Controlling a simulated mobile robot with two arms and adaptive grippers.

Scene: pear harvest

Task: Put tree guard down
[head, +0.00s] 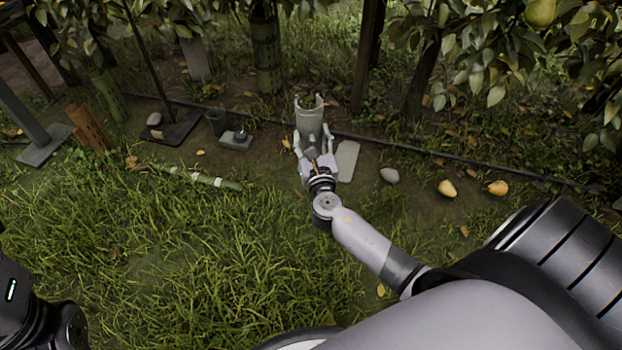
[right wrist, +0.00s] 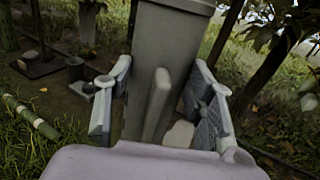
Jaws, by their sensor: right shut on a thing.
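A pale grey-green tree guard (head: 309,116), an open-topped tube, stands upright in the middle of the head view. My right gripper (head: 314,143) is shut on it, with a finger on each side of its lower part. In the right wrist view the tree guard (right wrist: 168,65) fills the middle, between the two fingers of the gripper (right wrist: 160,105). Its lower end is hidden by the gripper, so I cannot tell whether it touches the ground. My left gripper is not in view; only part of my left arm shows at the lower left.
A flat grey slab (head: 347,160) lies just right of the gripper. A grey stone (head: 389,175) and two yellow pears (head: 447,188) (head: 498,188) lie farther right. A dark hose (head: 440,153) runs along the ground behind. A green-and-white pole (head: 205,179) lies left. Grass in front is open.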

